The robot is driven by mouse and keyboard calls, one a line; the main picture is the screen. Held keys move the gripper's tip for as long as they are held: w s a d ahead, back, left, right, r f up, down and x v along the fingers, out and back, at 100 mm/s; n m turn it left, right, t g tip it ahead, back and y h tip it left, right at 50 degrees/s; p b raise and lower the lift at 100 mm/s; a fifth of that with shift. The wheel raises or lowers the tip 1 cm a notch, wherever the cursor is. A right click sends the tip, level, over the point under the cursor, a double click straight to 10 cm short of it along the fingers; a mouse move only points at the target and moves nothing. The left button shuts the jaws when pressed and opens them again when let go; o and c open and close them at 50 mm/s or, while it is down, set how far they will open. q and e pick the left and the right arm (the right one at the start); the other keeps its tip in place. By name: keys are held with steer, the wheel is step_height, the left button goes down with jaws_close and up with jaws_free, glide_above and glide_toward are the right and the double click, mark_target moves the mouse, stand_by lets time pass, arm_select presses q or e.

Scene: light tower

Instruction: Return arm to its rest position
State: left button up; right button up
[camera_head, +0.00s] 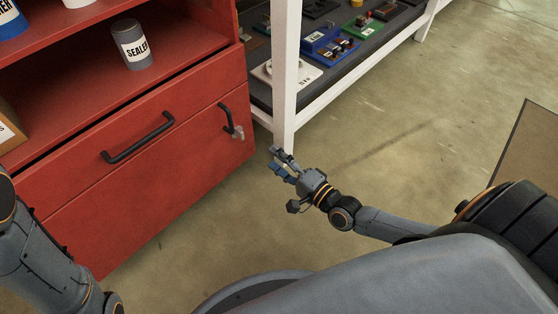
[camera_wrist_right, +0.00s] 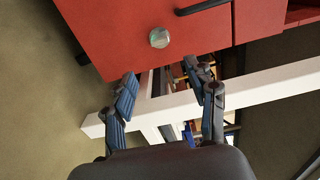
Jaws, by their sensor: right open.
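My right gripper (camera_head: 281,164) is in the middle of the head view, in front of the white leg of a shelf and to the right of the red cabinet. Its fingers are apart and nothing is between them. In the right wrist view the open fingers (camera_wrist_right: 168,95) show with the shelf's white frame beyond them. My right arm (camera_head: 395,223) reaches in from the right. My left arm shows at the lower left of the head view, but its gripper is out of view.
A red cabinet (camera_head: 195,150) stands at left, with a black handle (camera_head: 138,137) and a small metal knob (camera_head: 237,132). A grey SEALER can (camera_head: 132,44) stands on its shelf. A white-framed shelf (camera_head: 286,75) holds several devices.

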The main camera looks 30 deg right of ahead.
steer(key=shift+s+d, duration=0.1)
steer(key=shift+s, duration=0.15)
stand_by(0.3)
